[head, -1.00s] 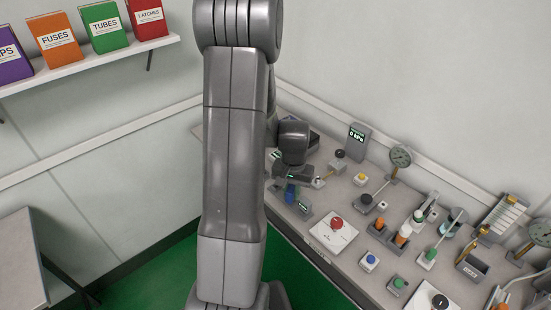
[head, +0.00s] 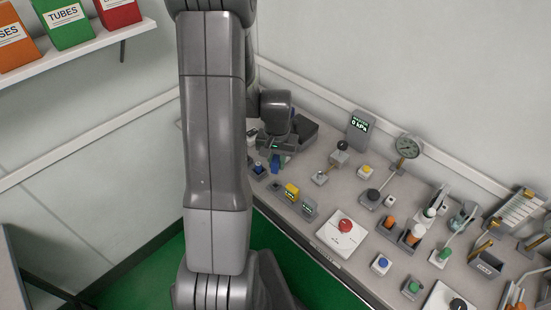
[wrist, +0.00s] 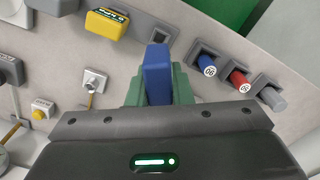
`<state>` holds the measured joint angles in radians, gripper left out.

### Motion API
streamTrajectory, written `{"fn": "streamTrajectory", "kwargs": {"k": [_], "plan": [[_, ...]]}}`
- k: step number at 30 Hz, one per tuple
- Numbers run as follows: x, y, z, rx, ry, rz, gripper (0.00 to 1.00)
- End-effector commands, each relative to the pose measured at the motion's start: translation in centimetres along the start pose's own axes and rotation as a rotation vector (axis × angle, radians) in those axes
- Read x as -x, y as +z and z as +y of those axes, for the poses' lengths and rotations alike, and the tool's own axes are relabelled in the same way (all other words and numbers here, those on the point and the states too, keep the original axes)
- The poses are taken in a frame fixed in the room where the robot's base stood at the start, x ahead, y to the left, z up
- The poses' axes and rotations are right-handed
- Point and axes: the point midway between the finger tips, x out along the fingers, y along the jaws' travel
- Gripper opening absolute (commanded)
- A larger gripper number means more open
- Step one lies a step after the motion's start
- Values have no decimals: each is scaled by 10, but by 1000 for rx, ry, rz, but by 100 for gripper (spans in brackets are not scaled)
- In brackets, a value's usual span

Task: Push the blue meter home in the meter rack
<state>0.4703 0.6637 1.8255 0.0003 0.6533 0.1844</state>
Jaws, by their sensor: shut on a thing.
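My gripper (wrist: 158,92) is shut on the blue meter (wrist: 157,68), its green finger pads on either side of it. In the head view my gripper (head: 277,150) is at the far left of the bench, with the blue meter (head: 277,162) below it. In the wrist view a small grey slot (wrist: 160,36), dark inside, lies just beyond the blue meter's tip. It looks empty, and the meter appears apart from it. A yellow meter (wrist: 106,23) sits beside that slot. It also shows in the head view (head: 291,191), next to a grey meter (head: 309,207).
Blue (wrist: 206,65), red (wrist: 240,80) and grey (wrist: 273,98) plugs lie in holders right of the slot in the wrist view. A small toggle (wrist: 93,82) and a yellow button (wrist: 42,109) are on the left. A red knob (head: 345,226) is further right.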

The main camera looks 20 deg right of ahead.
Motion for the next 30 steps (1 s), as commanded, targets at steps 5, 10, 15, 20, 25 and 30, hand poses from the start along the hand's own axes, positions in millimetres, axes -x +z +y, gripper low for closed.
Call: {"fn": "streamTrajectory", "kwargs": {"k": [5, 10, 15, 20, 25, 30], "plan": [[-1, 0, 0, 0, 0, 1, 0], [-9, 1, 0, 0, 0, 0, 0], [-24, 1, 0, 0, 0, 0, 0], [-38, 1, 0, 0, 0, 0, 0], [-46, 0, 0, 0, 0, 0, 0], [-46, 0, 0, 0, 0, 0, 0]]}}
